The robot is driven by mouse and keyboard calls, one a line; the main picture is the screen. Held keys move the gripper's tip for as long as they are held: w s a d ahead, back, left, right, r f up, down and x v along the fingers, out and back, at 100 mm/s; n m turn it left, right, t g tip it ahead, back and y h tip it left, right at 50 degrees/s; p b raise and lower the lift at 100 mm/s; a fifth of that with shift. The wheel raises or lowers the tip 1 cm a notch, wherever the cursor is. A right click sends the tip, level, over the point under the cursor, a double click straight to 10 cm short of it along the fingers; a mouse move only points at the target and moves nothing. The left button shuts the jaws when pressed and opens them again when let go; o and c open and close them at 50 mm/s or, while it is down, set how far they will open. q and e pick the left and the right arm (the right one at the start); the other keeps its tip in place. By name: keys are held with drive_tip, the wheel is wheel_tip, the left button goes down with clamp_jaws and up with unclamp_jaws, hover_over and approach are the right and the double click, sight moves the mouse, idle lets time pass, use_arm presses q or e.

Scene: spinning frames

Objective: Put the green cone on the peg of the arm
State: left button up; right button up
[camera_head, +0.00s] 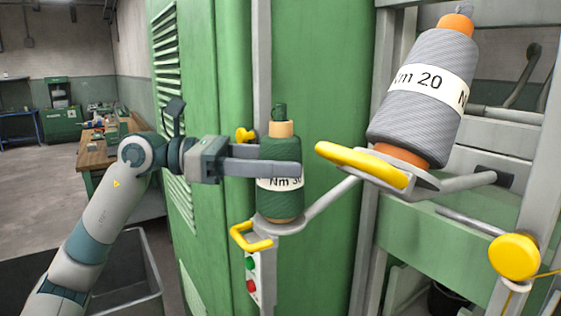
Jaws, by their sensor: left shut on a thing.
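The green cone (281,206) is a dark green yarn package with a white label reading "Nm 3" and a further digit partly hidden. It stands upright at the end of the grey arm (328,204), just above its yellow-handled holder (252,238). My left gripper (295,168) comes in from the left and is shut on the green cone's upper half. I cannot tell whether the cone's base rests on the holder. My right gripper is not in view.
A grey cone (418,100) labelled "Nm 20" sits tilted on a neighbouring holder with a yellow handle (361,165). A green machine cabinet (225,60) stands close behind. A dark bin (135,270) is lower left.

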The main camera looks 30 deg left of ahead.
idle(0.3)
use_arm(q)
drive_tip(key=o, duration=1.5)
drive_tip(key=shift+f, duration=0.1)
